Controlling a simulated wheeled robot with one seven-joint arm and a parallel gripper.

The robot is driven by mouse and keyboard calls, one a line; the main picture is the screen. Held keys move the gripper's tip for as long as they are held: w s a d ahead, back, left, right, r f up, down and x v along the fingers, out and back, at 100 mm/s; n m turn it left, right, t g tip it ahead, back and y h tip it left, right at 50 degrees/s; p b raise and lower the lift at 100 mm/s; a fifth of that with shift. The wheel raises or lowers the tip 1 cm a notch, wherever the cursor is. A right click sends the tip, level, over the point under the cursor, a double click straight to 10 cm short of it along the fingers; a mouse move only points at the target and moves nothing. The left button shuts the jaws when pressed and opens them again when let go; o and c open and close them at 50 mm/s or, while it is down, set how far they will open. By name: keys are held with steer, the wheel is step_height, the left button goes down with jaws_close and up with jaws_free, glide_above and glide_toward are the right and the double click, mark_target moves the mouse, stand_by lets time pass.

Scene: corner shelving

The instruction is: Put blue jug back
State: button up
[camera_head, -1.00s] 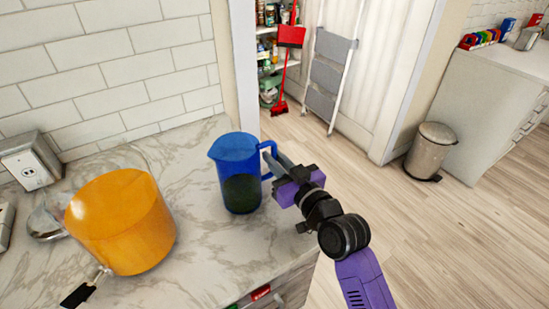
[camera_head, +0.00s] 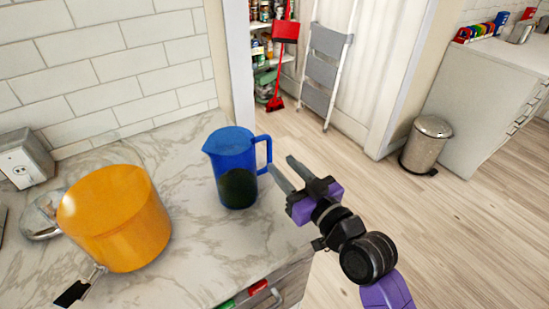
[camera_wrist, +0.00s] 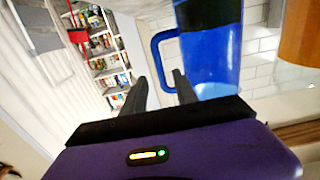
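The blue jug (camera_head: 233,160) stands upright on the marble counter, with dark contents showing in its lower part. Its handle (camera_head: 265,152) points right, toward my gripper. My gripper (camera_head: 281,170) is open and empty, just right of the handle and apart from it, its two fingers pointing toward the jug. In the wrist view the jug (camera_wrist: 213,50) fills the upper right, upside down. Its handle loop (camera_wrist: 160,55) lies ahead of the open fingers (camera_wrist: 162,88).
An orange pot (camera_head: 116,222) stands on the counter (camera_head: 190,262) left of the jug. A tiled wall is behind. Pantry shelves (camera_head: 264,60), a red broom (camera_head: 280,65), a grey step stool (camera_head: 325,65) and a metal bin (camera_head: 426,145) are beyond. Floor right of the counter is clear.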

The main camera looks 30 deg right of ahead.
steer(key=shift+s+b, duration=0.35)
steer(key=shift+s, duration=2.3)
steer(key=shift+g+h, duration=0.3)
steer(key=shift+g, duration=0.3)
steer(key=s+f, duration=0.3)
steer(key=s, duration=0.2)
steer(key=s+a+f, duration=0.1)
steer(key=s+f, duration=0.1)
steer(key=shift+s+f, duration=0.35)
steer(key=shift+s, duration=0.05)
steer(key=s+a+f+g, duration=0.1)
steer(key=s+a, duration=0.2)
steer(key=s, duration=0.7)
steer(key=s+a+f+g, duration=0.1)
steer(key=s+a, duration=0.2)
steer(key=s, duration=0.8)
steer(key=shift+s+a+f, duration=0.15)
steer(key=shift+s+a, duration=0.15)
